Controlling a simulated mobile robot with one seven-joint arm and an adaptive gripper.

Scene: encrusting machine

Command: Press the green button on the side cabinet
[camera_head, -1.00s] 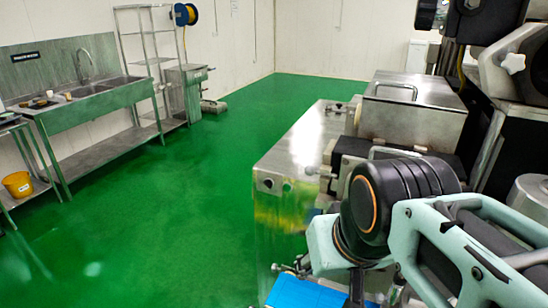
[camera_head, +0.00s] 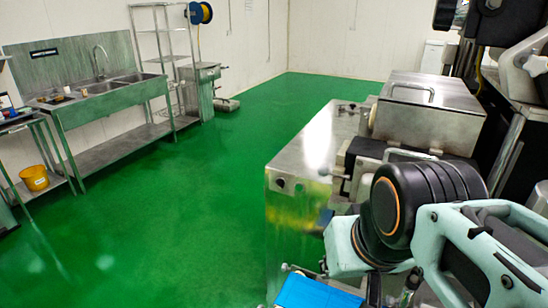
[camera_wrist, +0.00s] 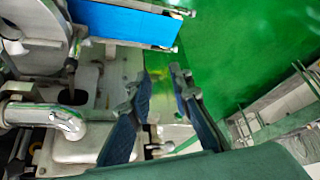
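I cannot make out a green button in either view. A steel machine cabinet (camera_head: 318,150) stands right of centre in the head view, with small dark round fittings on its near face. I cannot tell whether it is the side cabinet. My gripper (camera_wrist: 161,82) shows in the wrist view with its two dark blue finger pads apart and nothing between them. It hangs over metal machine parts, near a blue conveyor belt (camera_wrist: 125,23); I cannot tell the distance. In the head view my arm covers part of the machine, and the gripper is not clearly seen.
The blue belt also shows at the head view's bottom edge (camera_head: 318,293). A lidded steel box (camera_head: 430,112) sits behind my arm. Open green floor (camera_head: 190,200) lies between.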

